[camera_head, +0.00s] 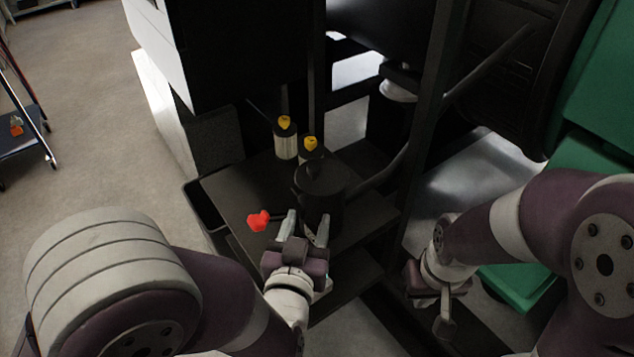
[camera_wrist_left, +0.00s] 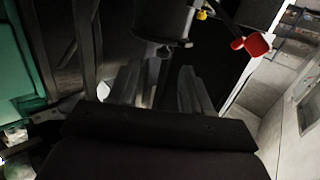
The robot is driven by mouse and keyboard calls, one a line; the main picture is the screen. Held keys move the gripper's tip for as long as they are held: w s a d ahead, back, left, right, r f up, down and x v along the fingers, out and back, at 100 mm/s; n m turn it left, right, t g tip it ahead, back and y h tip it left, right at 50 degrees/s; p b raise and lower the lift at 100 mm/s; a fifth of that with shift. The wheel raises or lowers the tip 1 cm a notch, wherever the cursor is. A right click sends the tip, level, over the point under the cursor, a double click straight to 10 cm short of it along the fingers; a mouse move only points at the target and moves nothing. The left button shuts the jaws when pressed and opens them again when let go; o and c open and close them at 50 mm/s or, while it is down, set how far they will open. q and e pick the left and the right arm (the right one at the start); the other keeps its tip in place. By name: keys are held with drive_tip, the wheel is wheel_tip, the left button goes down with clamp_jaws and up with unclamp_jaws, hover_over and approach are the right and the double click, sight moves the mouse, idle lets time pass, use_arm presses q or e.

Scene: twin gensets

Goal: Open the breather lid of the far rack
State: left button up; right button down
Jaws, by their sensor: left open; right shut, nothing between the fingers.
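A black canister (camera_head: 318,208) with a dark round lid (camera_head: 321,176) stands on the dark rack shelf (camera_head: 230,190). Its lid looks shut. My left gripper (camera_head: 307,226) is open and empty, its two pale fingers close to the canister's near side. In the left wrist view the gripper (camera_wrist_left: 160,92) points at the lower part of the canister (camera_wrist_left: 163,20). I cannot tell whether the fingers touch it. My right gripper (camera_head: 446,312) is shut and empty, low at the right, away from the canister.
A red handle (camera_head: 258,220) sits left of the canister; it also shows in the left wrist view (camera_wrist_left: 257,44). Two pale filters with yellow caps (camera_head: 284,122) (camera_head: 310,143) stand behind. A dark upright post (camera_head: 432,80) rises right of the canister. Green housings (camera_head: 600,95) are at the right.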

sight(313, 171)
use_arm(q)
drive_tip(key=shift+t, duration=0.5)
drive_tip(key=w, duration=0.4)
drive_tip(key=w+r, duration=0.1)
drive_tip(key=w, duration=0.3)
drive_tip(key=w+d, duration=0.1)
drive_tip(key=w, duration=0.4)
drive_tip(key=shift+d+r, duration=0.1)
drive_tip(key=shift+r, duration=0.3)
